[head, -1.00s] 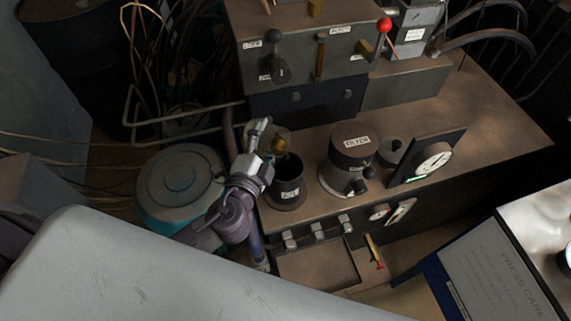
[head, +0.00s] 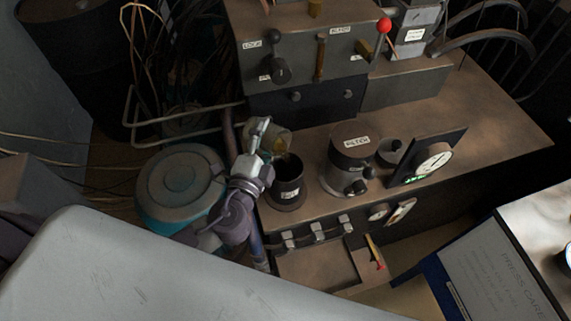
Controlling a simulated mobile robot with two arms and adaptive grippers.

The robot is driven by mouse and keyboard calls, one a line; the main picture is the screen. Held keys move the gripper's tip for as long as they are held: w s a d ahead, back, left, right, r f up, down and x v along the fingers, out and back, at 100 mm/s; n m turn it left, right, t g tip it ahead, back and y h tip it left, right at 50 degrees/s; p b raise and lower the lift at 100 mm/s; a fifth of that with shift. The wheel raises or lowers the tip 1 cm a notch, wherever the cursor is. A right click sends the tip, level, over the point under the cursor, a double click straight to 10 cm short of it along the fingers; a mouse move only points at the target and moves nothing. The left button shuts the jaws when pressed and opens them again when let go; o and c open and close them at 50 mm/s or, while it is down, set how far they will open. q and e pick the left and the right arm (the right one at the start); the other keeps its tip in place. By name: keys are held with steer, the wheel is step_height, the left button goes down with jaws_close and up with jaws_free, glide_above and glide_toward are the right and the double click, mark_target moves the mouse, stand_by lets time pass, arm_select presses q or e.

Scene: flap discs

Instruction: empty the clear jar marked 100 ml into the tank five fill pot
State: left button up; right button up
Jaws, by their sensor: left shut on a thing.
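The clear jar (head: 279,141) is in my left gripper (head: 261,141), which is shut on it. The jar is tilted, its lower end toward the fill pot, and amber liquid shows inside. Its marking cannot be read. The dark round fill pot (head: 286,193) stands open-topped on the bench just below and right of the jar, with a small white label too small to read. Whether liquid is running into the pot is too small to tell. My right gripper is out of view.
A filter canister (head: 351,152) stands right of the pot, with a dial gauge (head: 434,162) beyond it. A lever panel (head: 308,52) rises behind. A teal-sided round drum (head: 180,184) is left of my arm. The bench (head: 490,105) is clear at the right.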

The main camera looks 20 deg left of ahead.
arm_select(q)
steer(key=shift+r, duration=0.15)
steer(key=shift+s+d+f+m+t+b, duration=0.15)
steer(key=shift+f+m+t+b, duration=0.3)
steer(key=shift+m+b, duration=0.7)
steer(key=shift+d+r+m+t+b, duration=0.25)
steer(key=shift+m+b, duration=0.35)
steer(key=shift+m, duration=0.05)
stand_by(0.6)
